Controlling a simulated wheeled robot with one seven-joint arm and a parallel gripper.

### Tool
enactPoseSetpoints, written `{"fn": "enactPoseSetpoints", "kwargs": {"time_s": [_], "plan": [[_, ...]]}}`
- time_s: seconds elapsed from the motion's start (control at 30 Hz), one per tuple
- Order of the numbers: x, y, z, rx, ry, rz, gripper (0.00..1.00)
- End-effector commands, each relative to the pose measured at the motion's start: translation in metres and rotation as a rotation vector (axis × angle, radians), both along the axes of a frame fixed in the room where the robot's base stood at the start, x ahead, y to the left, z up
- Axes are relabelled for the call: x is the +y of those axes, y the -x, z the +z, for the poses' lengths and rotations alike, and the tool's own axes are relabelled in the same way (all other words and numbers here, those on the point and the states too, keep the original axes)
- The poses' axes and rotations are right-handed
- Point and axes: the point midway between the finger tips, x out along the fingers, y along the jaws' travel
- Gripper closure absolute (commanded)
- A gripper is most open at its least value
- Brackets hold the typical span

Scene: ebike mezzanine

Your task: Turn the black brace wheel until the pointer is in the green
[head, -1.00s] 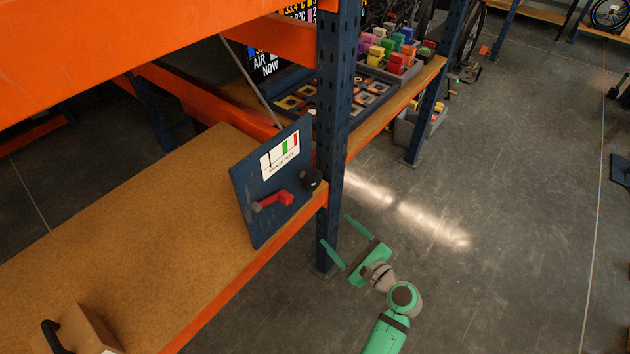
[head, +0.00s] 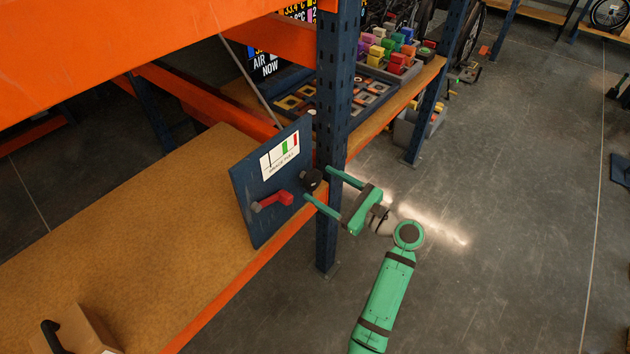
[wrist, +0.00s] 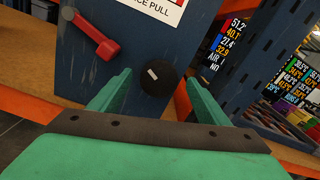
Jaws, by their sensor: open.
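The black brace wheel (head: 311,180) is a small round knob on the lower right of an upright blue panel (head: 242,190). In the wrist view the wheel (wrist: 158,78) has a white mark on its face and shows between the fingertips. My green gripper (head: 317,188) is open, its fingers reaching toward the wheel from the right; I cannot tell whether they touch it. The gauge label (head: 280,155) on the panel has white, green and red bands. A dark line stands at its left part; the pointer's exact place is too small to tell.
A red handle (head: 275,200) sticks out left of the wheel. A blue rack post (head: 328,230) stands close behind my fingers. An orange shelf beam (head: 240,290) edges the wooden shelf. A cardboard box (head: 85,330) sits at the lower left.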

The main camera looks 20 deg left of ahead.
Motion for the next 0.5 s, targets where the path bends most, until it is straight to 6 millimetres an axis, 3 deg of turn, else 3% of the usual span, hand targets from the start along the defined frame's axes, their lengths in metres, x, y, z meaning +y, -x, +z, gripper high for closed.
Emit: {"fn": "enactPoseSetpoints", "kwargs": {"time_s": [0.2,0.5], "plan": [[0.025,-0.009,0.000,0.000,0.000,0.000,0.30],[0.032,-0.011,0.000,0.000,0.000,0.000,0.30]]}}
